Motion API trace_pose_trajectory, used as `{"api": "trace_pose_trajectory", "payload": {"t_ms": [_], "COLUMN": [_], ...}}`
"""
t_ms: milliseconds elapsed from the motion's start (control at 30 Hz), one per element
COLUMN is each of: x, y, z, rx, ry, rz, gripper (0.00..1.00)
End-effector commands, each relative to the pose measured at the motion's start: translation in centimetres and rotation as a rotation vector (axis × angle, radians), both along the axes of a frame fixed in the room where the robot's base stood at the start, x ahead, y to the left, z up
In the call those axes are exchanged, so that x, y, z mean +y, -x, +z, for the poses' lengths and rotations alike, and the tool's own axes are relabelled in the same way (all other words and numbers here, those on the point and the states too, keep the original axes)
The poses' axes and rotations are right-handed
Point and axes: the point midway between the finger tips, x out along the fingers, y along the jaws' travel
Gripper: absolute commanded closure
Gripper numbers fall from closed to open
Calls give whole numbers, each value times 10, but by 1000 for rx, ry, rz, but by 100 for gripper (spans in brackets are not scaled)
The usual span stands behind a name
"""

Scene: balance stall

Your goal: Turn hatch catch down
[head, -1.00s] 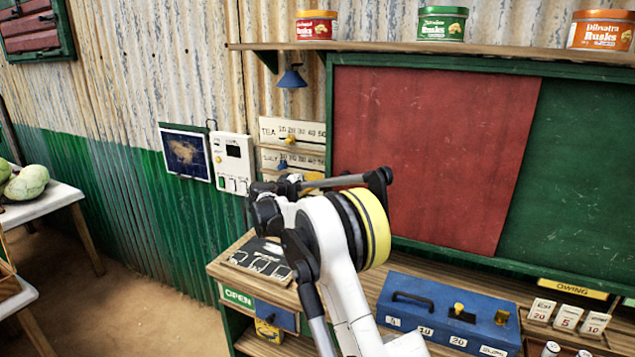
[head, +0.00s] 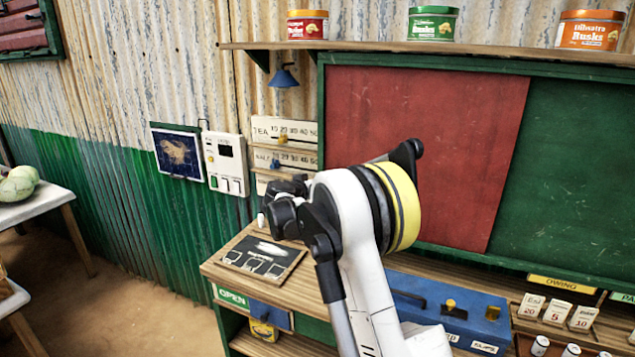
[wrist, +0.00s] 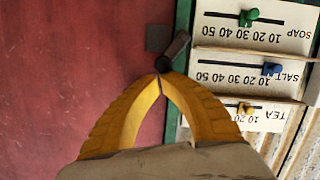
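The hatch is a red panel (head: 440,130) in a green frame, and it fills the left of the wrist view (wrist: 80,65). The catch (wrist: 178,47) is a short dark grey bar with a round black end, at the hatch's edge by the green frame. A grey plate (wrist: 156,38) lies beside it. In the wrist view, which looks upside down, the bar slants. My gripper (wrist: 161,72) has its yellow fingertips together, right at the catch's round end. Whether they touch it I cannot tell. In the head view my arm hides the gripper and catch.
Price boards with a tea slider (head: 283,139) and a salt slider (head: 275,163) sit left of the hatch; a soap slider (wrist: 249,17) shows in the wrist view. Below are a wooden counter (head: 225,265) and a blue box (head: 455,300). A shelf with tins runs above.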

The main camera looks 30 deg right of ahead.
Motion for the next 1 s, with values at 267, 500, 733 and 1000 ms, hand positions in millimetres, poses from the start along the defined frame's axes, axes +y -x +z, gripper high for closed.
{"api": "trace_pose_trajectory", "payload": {"t_ms": [267, 500, 733, 1000], "x": [-11, -18, -22, -21], "y": [14, 23, 28, 28], "z": [-10, -22, -33, -32], "rx": [-207, -386, -540, -550], "ry": [-161, -301, -421, -429], "rz": [-1, -1, 0, 1], "gripper": [100, 100, 100, 100]}}
